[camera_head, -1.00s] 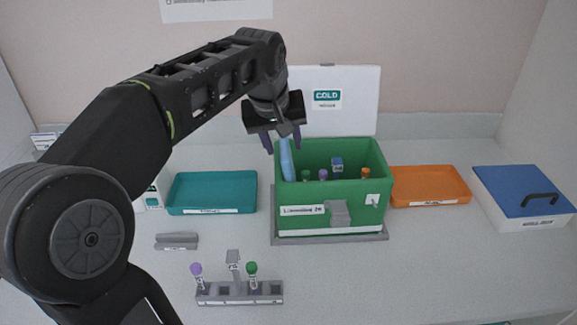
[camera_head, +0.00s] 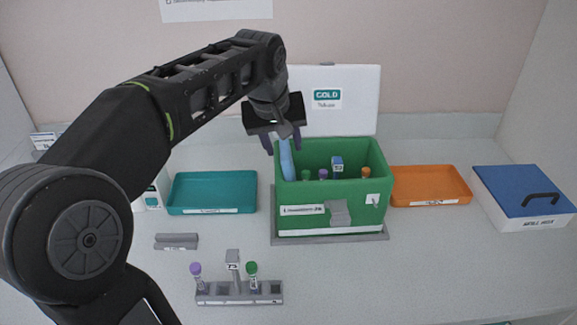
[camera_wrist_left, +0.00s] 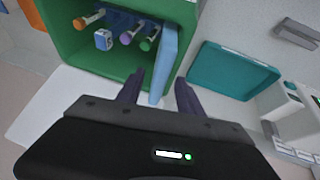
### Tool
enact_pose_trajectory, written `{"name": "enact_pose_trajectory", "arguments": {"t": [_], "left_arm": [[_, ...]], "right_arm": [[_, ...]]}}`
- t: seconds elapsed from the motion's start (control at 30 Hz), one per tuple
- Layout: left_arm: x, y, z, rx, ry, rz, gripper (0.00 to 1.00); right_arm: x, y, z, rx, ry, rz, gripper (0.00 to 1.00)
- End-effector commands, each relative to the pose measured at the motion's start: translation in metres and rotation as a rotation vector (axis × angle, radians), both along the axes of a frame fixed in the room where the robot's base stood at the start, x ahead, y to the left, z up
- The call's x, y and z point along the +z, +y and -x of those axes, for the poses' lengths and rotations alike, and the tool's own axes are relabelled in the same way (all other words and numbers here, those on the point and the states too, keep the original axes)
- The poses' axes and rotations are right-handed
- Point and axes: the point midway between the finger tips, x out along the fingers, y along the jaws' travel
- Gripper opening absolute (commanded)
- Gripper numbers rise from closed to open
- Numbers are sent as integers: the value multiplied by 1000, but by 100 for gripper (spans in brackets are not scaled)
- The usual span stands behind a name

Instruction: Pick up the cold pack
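The cold pack (camera_head: 287,163) is a light blue slab standing upright at the left end inside the green box (camera_head: 329,215). Its upper end sticks up above the rim. My left gripper (camera_head: 282,146) is above that end of the box, pointing down, with its fingers apart. In the left wrist view, the cold pack (camera_wrist_left: 167,58) reaches between the two dark fingers of the left gripper (camera_wrist_left: 160,78), with a gap visible on each side. The pack's lower part is hidden by the box wall in the head view. My right gripper is not in view.
The box's white lid (camera_head: 350,105) stands open behind it. Several capped tubes are inside the box. A teal tray (camera_head: 212,193) is left, an orange tray (camera_head: 430,186) and a blue-lidded box (camera_head: 522,192) right. A tube rack (camera_head: 238,299) stands in front.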

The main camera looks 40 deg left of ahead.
Motion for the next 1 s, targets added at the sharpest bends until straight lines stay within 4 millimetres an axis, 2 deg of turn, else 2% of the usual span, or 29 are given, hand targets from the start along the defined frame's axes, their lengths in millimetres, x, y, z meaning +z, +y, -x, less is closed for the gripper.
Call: {"name": "enact_pose_trajectory", "arguments": {"t": [0.07,0.53,1.0], "left_arm": [[0,0,0,0,0,0,40],[0,0,0,1,0,0,1],[0,1,0,1,0,-1,0]], "right_arm": [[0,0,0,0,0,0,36],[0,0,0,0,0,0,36],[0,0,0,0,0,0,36]]}}
